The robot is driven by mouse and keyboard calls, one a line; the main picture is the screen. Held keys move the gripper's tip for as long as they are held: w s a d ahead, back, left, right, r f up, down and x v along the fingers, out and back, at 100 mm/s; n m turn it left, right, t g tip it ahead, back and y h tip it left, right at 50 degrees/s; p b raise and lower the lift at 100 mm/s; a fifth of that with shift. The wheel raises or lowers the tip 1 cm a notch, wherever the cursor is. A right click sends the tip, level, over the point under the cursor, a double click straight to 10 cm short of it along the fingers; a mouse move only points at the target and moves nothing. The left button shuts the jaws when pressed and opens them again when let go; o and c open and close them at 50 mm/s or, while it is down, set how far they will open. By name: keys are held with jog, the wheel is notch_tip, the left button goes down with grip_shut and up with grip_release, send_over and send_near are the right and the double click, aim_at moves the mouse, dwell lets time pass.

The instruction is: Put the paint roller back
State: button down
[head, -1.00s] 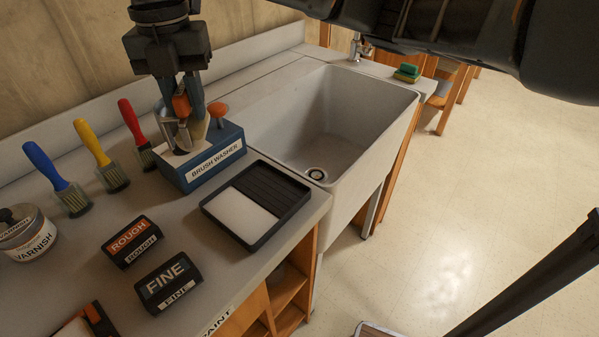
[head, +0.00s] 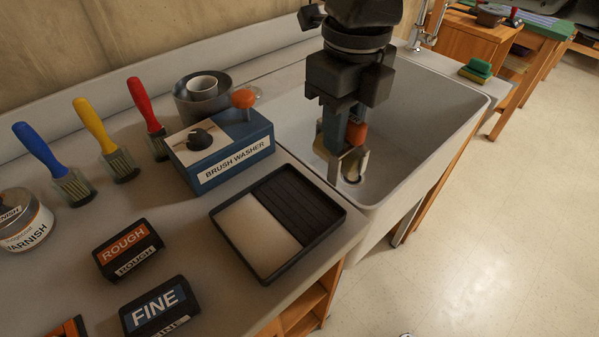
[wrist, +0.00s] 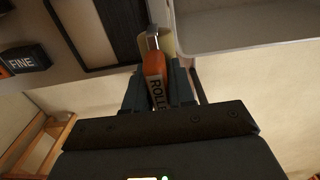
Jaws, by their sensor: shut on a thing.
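My gripper (head: 346,126) is shut on the orange handle of the paint roller (head: 355,134), over the near left part of the sink in the head view. The roller's pale sleeve and metal frame hang below the fingers. In the wrist view the orange roller handle (wrist: 155,82), with partly hidden lettering "ROLL", sits between my fingers. A black paint tray (head: 278,222) with a pale flat area and a ribbed dark area lies on the counter, left of and nearer than the roller. The roller appears apart from the tray.
The blue brush washer (head: 222,152) stands behind the tray, with bowls (head: 203,95) behind it. ROUGH (head: 127,250) and FINE (head: 160,310) blocks, brushes (head: 120,150) and a varnish can (head: 25,222) stand left. The sink (head: 440,130) is open at right.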

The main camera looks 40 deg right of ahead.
jog(key=shift+w+a+f+p, duration=0.1)
jog(key=shift+w+a+f, duration=0.4)
jog(key=shift+a+f, duration=0.6)
jog(key=shift+w+a+f+p, duration=0.1)
jog(key=shift+w+a+f, duration=0.55)
jog(key=shift+f, duration=0.8)
jog(key=shift+w+a+f+p, duration=0.1)
jog(key=shift+w+a+f, duration=0.3)
jog(key=shift+a+f, duration=0.75)
jog(key=shift+d+f, duration=0.2)
jog(key=shift+f, duration=0.15)
jog(key=c, duration=1)
grip_release()
jog(key=shift+o, duration=0.2)
notch_tip(320, 180, up, 12)
jog(key=shift+r, duration=0.25)
